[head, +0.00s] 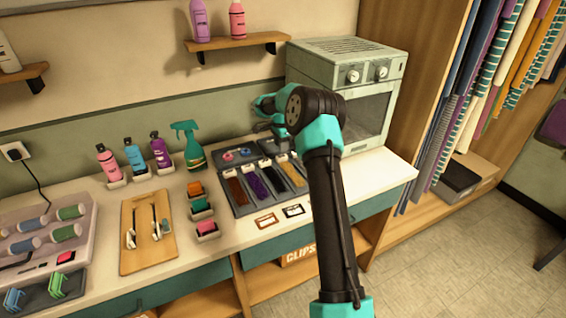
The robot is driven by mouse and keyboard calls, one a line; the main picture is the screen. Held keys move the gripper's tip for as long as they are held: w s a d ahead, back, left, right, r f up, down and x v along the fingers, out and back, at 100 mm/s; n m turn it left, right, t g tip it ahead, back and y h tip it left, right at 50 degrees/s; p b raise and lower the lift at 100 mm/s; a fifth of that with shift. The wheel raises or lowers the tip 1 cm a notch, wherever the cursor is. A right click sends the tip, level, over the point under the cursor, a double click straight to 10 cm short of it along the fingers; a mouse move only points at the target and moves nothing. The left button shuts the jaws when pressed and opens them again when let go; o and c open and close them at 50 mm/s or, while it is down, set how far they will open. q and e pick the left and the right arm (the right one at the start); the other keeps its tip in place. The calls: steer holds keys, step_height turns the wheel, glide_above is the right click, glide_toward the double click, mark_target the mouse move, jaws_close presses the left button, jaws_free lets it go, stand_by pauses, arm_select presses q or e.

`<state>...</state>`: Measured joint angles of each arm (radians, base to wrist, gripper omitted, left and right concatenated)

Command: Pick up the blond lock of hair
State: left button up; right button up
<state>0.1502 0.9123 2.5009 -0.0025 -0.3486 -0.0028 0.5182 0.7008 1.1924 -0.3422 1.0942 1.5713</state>
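The blond lock of hair (292,174) lies in the rightmost long compartment of a dark grey tray (229,206) on the counter. My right arm comes in from the lower right, and its elbow partly covers the area right of the tray. My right gripper (279,138) is above the back of the tray, just behind the locks. Its fingertips are small and partly hidden, so I cannot tell if they are open. It does not appear to touch the blond lock. My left gripper is not in view.
Beside the blond lock lie dark (275,180), purple (257,187) and red-brown (238,191) locks. A grey oven-like cabinet (345,95) stands behind my arm. A green spray bottle (191,147) and several other bottles stand left. Small framed swatches (266,220) lie in front of the tray.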

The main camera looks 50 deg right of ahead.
mark_target(282, 156)
steer(key=shift+f, duration=0.3)
step_height(282, 156, down, 5)
steer(key=shift+s+a, duration=0.1)
stand_by(0.4)
steer(key=shift+c, duration=0.4)
jaws_close()
